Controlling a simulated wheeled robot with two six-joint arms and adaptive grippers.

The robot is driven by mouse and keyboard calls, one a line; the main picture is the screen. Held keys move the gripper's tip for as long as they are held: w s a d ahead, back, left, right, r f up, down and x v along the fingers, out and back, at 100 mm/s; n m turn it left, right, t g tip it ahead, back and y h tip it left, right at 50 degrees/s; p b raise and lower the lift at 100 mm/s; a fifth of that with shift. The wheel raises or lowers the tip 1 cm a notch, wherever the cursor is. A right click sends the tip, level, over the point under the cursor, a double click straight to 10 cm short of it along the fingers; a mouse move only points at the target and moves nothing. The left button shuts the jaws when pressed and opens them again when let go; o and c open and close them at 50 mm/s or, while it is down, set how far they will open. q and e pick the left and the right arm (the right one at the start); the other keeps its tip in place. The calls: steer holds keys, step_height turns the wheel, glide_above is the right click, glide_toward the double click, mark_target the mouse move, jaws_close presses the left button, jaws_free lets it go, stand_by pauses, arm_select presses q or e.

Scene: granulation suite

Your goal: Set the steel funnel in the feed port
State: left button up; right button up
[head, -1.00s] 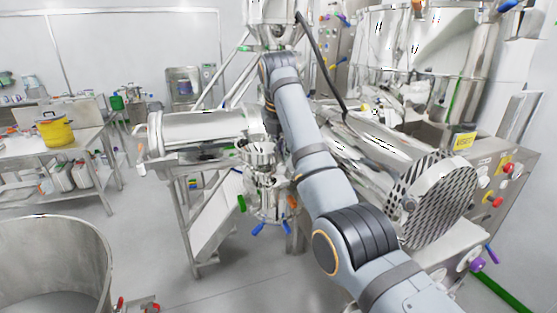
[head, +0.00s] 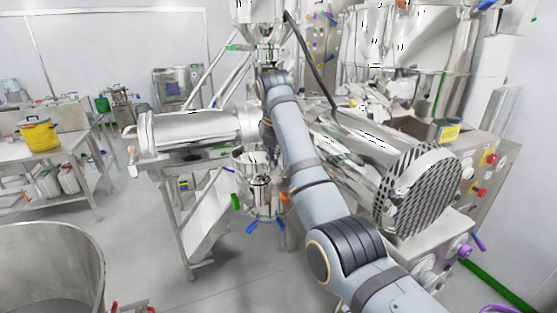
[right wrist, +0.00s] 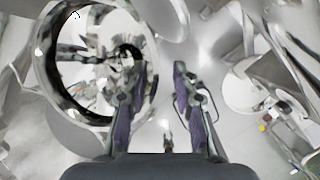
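A wide, round steel rim (right wrist: 58,95), which looks like a funnel mouth, fills the left of the right wrist view. In the head view a steel funnel-shaped piece (head: 252,162) sits below the end of my right arm, above a fitting with blue handles. I cannot tell whether it stands in a port or is the port itself. My right gripper (right wrist: 152,75) has its fingers apart with nothing clamped between them. Its left finger overlaps the rim's right side; I cannot tell if it touches. In the head view its fingers are hard to make out. My left gripper is not in view.
A horizontal steel cylinder (head: 195,133) lies left of my right arm. A machine with a perforated round end (head: 418,190) stands to the right. A large steel drum (head: 50,250) is at the lower left. A yellow pot (head: 38,134) stands on a far table.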

steer(key=shift+s+a+r+b, duration=0.2)
steer(key=shift+r+b, duration=0.2)
steer(key=shift+r, duration=0.1)
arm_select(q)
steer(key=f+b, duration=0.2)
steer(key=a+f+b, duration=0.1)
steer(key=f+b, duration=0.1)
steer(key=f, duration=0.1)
arm_select(e)
steer(key=v, duration=1.1)
steer(key=shift+s, duration=0.15)
steer(key=shift+d, duration=0.1)
